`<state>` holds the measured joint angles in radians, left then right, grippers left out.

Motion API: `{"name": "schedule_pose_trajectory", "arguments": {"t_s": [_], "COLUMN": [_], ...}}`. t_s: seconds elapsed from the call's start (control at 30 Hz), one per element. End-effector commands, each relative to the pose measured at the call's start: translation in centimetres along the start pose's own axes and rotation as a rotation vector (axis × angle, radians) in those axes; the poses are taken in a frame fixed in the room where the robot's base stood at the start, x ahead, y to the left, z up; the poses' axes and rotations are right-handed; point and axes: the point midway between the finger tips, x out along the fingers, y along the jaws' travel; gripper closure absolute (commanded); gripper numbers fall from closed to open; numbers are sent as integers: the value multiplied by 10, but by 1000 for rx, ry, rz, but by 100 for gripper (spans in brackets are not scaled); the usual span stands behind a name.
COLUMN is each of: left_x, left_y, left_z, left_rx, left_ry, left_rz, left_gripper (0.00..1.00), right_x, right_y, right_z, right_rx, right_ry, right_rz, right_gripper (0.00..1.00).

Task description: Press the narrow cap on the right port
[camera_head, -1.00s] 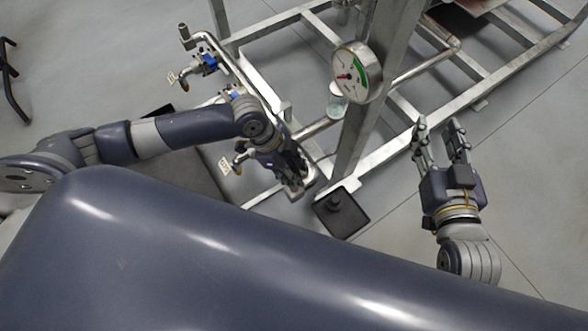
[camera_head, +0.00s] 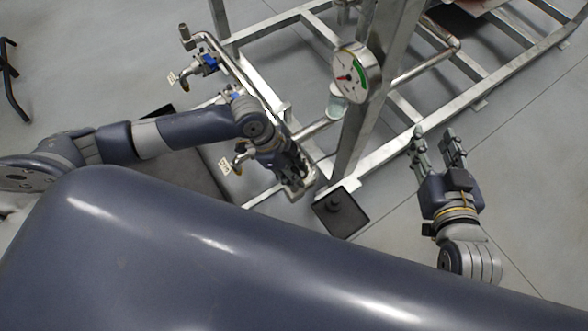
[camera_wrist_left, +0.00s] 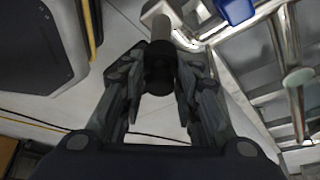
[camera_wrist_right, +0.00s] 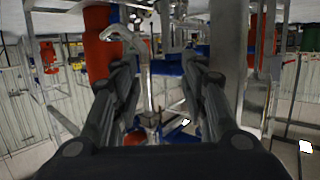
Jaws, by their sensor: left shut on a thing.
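My left gripper (camera_head: 297,182) is at the near lower end of the pipework, beside the foot of the upright post. In the left wrist view, its fingers (camera_wrist_left: 163,80) are shut on a black cylindrical cap (camera_wrist_left: 159,68). The cap lines up with the end of a pale pipe (camera_wrist_left: 163,20), the port, and appears to meet it; I cannot tell how far it is seated. In the head view the fingers hide the cap and port. My right gripper (camera_head: 434,140) is open and empty over the floor, right of the post.
A black tray (camera_head: 352,222) with a dark round piece (camera_head: 334,201) on it lies just right of my left gripper. A pressure gauge (camera_head: 356,73) is on the post. Tagged valves (camera_head: 205,66) line the pipework at left. Metal frame rails (camera_head: 405,147) run behind my right gripper.

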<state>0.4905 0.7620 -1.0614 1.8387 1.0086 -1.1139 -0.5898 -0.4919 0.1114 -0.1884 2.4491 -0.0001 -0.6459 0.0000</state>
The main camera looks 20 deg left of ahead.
Motion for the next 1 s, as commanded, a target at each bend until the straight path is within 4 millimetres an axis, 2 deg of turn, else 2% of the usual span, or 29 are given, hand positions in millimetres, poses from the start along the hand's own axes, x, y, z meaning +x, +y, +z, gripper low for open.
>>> {"name": "schedule_pose_trajectory", "arguments": {"t_s": [1.0], "left_x": [0], "left_y": [0], "left_z": [0], "left_rx": [0], "left_ry": [0], "left_rz": [0], "left_gripper": [82], "right_x": [-5], "right_y": [3], "right_z": [21], "right_rx": [-1], "right_ry": [-101], "right_rz": [6], "right_gripper": [60]}}
